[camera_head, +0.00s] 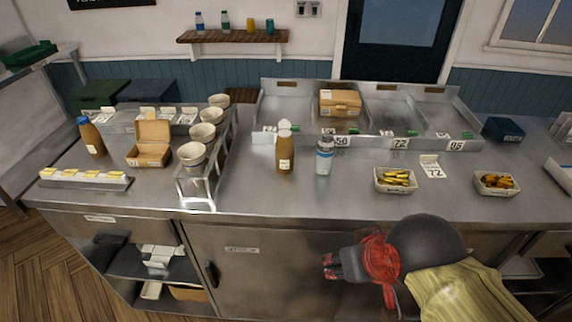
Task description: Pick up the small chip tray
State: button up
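Two trays of yellow-brown chips stand on the steel counter at the right. The left chip tray (395,188) is pale and looks slightly larger. The right chip tray (496,191) looks slightly smaller, with darker chips. My gripper (327,266) is in front of the counter, below its front edge and to the left of both trays, pointing left. It touches neither tray. Its fingers are small in view, so I cannot tell whether they are open or shut. No held object shows.
A cup rack (198,189) is further left. The counter's front strip is clear.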

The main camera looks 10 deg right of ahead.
aim_at(491, 184)
jog(key=z, duration=1.7)
